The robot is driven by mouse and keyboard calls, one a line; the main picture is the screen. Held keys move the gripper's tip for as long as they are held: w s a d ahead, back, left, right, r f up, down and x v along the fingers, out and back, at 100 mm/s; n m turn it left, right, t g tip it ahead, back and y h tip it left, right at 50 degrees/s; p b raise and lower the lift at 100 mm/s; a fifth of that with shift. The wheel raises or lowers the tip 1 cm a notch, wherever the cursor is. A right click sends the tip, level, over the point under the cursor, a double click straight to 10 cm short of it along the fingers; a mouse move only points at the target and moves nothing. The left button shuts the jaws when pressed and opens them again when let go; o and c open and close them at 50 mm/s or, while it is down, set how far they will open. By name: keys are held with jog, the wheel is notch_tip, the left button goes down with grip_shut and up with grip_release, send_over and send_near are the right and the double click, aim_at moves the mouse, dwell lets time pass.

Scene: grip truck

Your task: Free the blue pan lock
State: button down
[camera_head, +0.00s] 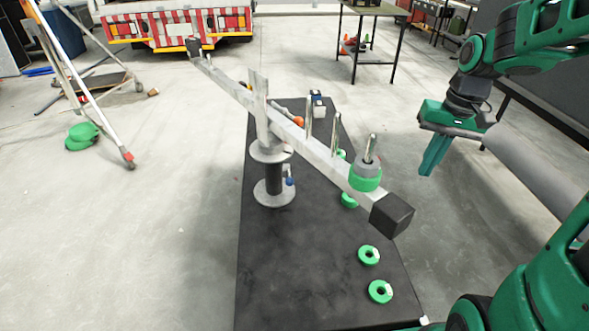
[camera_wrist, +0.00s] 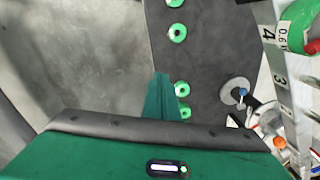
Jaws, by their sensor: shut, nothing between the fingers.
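The blue pan lock (camera_head: 290,182) is a small blue knob on the side of the grey round stand (camera_head: 273,193) that carries a long metal beam (camera_head: 318,152). In the wrist view the blue knob (camera_wrist: 243,92) shows beside the stand's disc, to the right of my fingers. My gripper (camera_head: 431,163) is green, points down and hangs at the right, apart from the stand and beam. Its fingers are shut and empty; they also show in the wrist view (camera_wrist: 161,92). How the knob joins the stand is too small to tell.
The beam slants over the black table (camera_head: 300,270), with upright pegs, a green-and-grey weight (camera_head: 366,177) and a black end block (camera_head: 392,215). Green rings (camera_head: 380,291) lie along the table's right side. An orange knob (camera_head: 298,121) is behind the beam. The table's front left is clear.

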jog(key=w+a+f+n+y, duration=0.1)
jog(key=w+a+f+y, duration=0.1)
jog(key=w+a, duration=0.7)
jog(key=w+a+f+n+y, duration=0.2)
jog(key=w+a+f+y, duration=0.1)
jog(key=w+a, duration=0.6)
jog(key=shift+w+a+f+y, duration=0.35)
jog(key=shift+w+y, duration=0.15)
jog(key=shift+w, duration=0.55)
jog(key=a+x, duration=0.1)
jog(key=x, duration=1.2)
jog(key=shift+s+a, duration=0.2)
jog(key=shift+a, duration=0.1)
jog(key=shift+r, duration=0.1)
